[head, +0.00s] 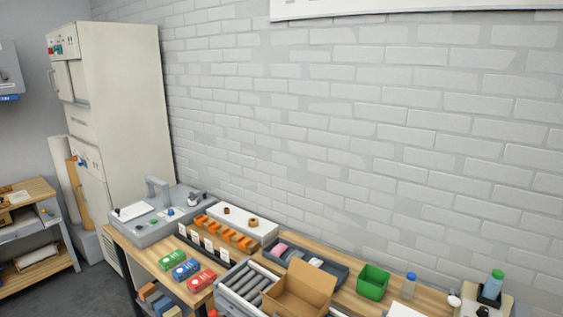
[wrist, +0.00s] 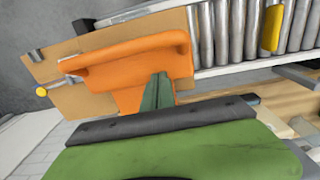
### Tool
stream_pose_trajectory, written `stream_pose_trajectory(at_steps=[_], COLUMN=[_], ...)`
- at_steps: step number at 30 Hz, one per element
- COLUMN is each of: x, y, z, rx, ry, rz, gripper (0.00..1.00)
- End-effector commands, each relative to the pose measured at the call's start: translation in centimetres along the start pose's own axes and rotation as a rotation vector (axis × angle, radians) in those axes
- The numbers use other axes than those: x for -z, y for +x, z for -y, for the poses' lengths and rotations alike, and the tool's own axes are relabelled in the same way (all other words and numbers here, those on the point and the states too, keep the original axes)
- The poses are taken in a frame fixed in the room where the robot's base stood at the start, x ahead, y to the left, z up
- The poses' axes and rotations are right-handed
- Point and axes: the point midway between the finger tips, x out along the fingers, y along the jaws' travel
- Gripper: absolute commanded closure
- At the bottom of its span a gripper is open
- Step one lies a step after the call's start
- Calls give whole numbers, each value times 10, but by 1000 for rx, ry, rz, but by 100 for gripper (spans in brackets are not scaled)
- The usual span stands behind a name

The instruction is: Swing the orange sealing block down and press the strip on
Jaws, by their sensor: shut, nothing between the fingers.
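The orange sealing block (wrist: 125,62) fills the upper middle of the wrist view, with a raised rim along its top edge. My gripper (wrist: 158,88) shows there as dark green fingers, shut with nothing between them. The fingertips overlap the block's lower part in the picture; I cannot tell if they touch it. An open cardboard box (wrist: 105,38) lies behind the block. The box also shows in the head view (head: 296,296), flaps up. I cannot make out the strip. The gripper and sealing block do not show in the head view.
A roller conveyor (head: 232,288) stands beside the box, and its grey rollers (wrist: 220,30) show in the wrist view with a yellow piece (wrist: 271,28). The wooden bench (head: 343,297) holds a green bin (head: 373,282), a dark tray (head: 325,270) and coloured boxes (head: 186,270).

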Motion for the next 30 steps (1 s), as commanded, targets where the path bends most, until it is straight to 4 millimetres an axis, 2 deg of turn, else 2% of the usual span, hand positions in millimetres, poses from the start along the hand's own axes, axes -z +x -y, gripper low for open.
stream_pose_trajectory(at_steps=[5, 30], x=[0, 0], y=[-5, -72], z=[0, 0], rx=[0, 0], ry=[0, 0], rz=[1, 0], gripper=[100, 100])
